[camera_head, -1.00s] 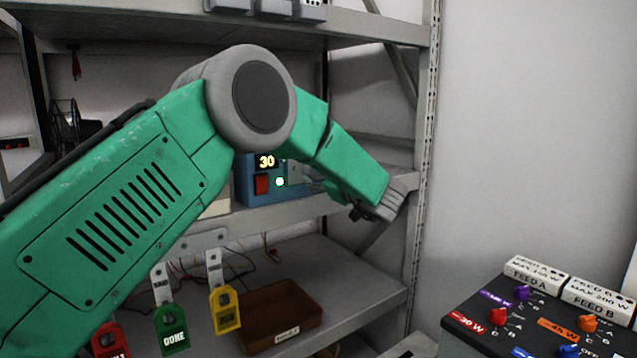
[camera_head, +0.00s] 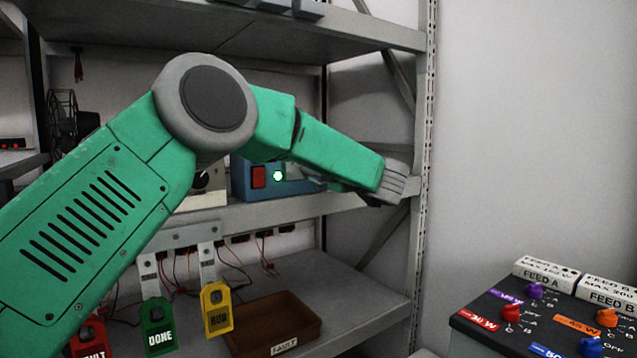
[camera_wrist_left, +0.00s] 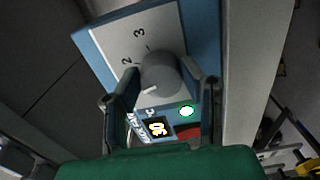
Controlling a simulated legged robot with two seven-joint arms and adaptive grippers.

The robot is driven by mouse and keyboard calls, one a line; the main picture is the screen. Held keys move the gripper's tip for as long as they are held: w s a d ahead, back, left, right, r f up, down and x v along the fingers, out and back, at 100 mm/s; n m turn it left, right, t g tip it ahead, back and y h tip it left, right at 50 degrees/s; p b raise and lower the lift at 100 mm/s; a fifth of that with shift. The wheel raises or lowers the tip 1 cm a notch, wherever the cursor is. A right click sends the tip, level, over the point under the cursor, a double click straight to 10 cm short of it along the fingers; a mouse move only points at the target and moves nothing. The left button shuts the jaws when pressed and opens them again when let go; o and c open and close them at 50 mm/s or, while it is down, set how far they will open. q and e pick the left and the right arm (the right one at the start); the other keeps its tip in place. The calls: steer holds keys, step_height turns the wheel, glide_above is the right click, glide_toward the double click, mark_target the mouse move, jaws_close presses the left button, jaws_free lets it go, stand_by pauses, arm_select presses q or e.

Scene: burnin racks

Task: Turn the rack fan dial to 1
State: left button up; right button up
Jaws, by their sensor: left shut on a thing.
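The rack fan unit is a blue box (camera_head: 239,181) on the middle shelf, with a red switch (camera_head: 259,177) and a lit round lamp (camera_head: 278,175). In the left wrist view its grey round dial (camera_wrist_left: 162,75) sits on a pale plate marked 2 and 3. The dial's white mark points to the lower left there, away from the 2 and 3; no 1 is visible. A lit display (camera_wrist_left: 157,129) reads 30. My left gripper (camera_wrist_left: 163,88) is shut on the dial, one finger on each side. In the head view my arm hides the dial.
A pale unit with a black knob (camera_head: 203,180) stands left of the blue box, partly behind my arm. Red, green DONE (camera_head: 158,326) and yellow RUN (camera_head: 217,308) tags hang below. A brown tray (camera_head: 272,325) lies lower; a feed panel (camera_head: 545,325) is at right.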

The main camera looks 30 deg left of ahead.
arm_select(q)
steer(key=shift+f+n+b, duration=0.1)
steer(key=shift+n+b, duration=1.05)
steer(key=shift+n, duration=0.15)
steer(key=o, duration=1.1)
steer(key=shift+a, duration=0.1)
steer(key=shift+o, duration=0.2)
steer(key=v, duration=1.2)
steer(key=shift+w+f, duration=0.1)
steer(key=shift+w, duration=0.05)
